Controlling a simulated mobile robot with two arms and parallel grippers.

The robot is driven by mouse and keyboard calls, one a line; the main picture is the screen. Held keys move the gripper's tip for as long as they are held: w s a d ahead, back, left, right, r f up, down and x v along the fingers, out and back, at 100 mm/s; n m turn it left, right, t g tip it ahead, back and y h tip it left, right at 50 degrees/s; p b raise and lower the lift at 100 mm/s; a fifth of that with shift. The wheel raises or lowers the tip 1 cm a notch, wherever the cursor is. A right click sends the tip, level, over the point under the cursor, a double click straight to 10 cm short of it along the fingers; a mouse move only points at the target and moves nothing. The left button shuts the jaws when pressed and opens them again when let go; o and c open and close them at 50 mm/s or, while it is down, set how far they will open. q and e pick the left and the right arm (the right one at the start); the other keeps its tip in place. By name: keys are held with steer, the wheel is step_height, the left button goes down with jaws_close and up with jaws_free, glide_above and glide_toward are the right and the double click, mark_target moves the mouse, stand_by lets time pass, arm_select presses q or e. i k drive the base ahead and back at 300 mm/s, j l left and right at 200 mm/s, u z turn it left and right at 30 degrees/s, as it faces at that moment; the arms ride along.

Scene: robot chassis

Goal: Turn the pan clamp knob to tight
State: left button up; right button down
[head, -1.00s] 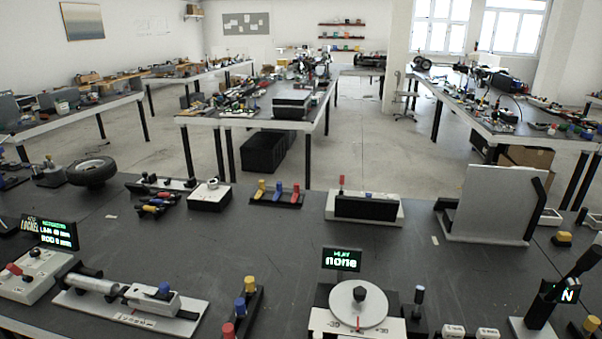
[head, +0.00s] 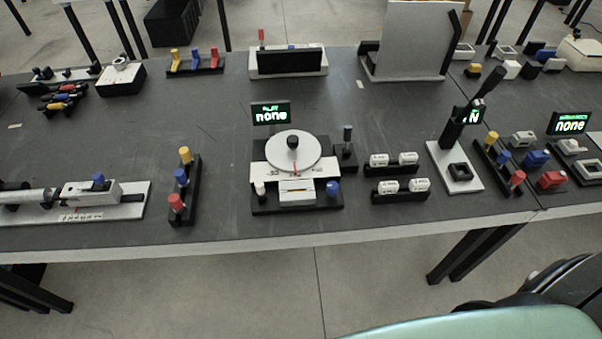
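In the head view, a device with a round white disc (head: 304,152) stands near the table's front edge. A black knob (head: 292,142) sits on top of the disc, and a red pointer mark shows on it. At the device's front are a small white knob (head: 260,189) on the left and a blue knob (head: 332,188) on the right. I cannot tell which one is the pan clamp knob, nor how far any is turned. A small display (head: 271,114) behind the disc reads "none". Neither of my grippers is in view.
A rack of yellow, blue and red pegs (head: 182,186) stands left of the device. White labelled blocks (head: 398,186) and a lever stand (head: 462,168) are to its right. A white slide fixture (head: 100,195) lies at far left. The dark table (head: 225,90) has bare room behind the device.

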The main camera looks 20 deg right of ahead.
mark_target(332, 186)
steer(key=j+z, duration=0.2)
steer(key=z, duration=1.1)
steer(key=i+j, duration=0.05)
